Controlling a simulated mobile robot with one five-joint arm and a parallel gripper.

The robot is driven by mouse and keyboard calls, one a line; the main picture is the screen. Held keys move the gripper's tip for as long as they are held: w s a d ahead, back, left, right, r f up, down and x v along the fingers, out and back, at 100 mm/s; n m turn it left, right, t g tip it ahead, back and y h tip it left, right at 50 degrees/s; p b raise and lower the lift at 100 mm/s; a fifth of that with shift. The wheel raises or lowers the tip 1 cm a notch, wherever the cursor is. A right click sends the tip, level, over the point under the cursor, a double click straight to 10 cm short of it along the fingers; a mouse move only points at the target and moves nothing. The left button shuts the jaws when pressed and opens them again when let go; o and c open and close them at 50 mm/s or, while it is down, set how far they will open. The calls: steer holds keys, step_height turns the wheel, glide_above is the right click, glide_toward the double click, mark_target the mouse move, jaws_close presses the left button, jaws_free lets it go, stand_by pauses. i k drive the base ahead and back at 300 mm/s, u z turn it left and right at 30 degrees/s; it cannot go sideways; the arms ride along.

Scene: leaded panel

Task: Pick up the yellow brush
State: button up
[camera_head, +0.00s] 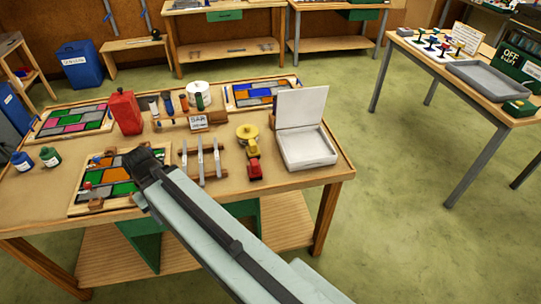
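A small yellow item (252,148), likely the yellow brush, lies on the workbench right of the middle, just behind a similar red item (255,169). Its bristles are too small to make out. A round yellow thing (246,131) sits right behind it. My gripper (143,160) is at the end of my arm, over the coloured leaded panel (120,189) on the left part of the bench. It is well left of the yellow item and apart from it. My gripper's fingers are dark and small, so I cannot tell whether they are open.
A red can (125,112), bottles and a BAR label (198,122) are behind. The workbench (335,172) has bare wood at its right edge.

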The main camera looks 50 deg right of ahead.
mark_target(252, 151)
steer(key=u, duration=0.15)
steer(key=i, duration=0.95)
steer(key=z, duration=0.1)
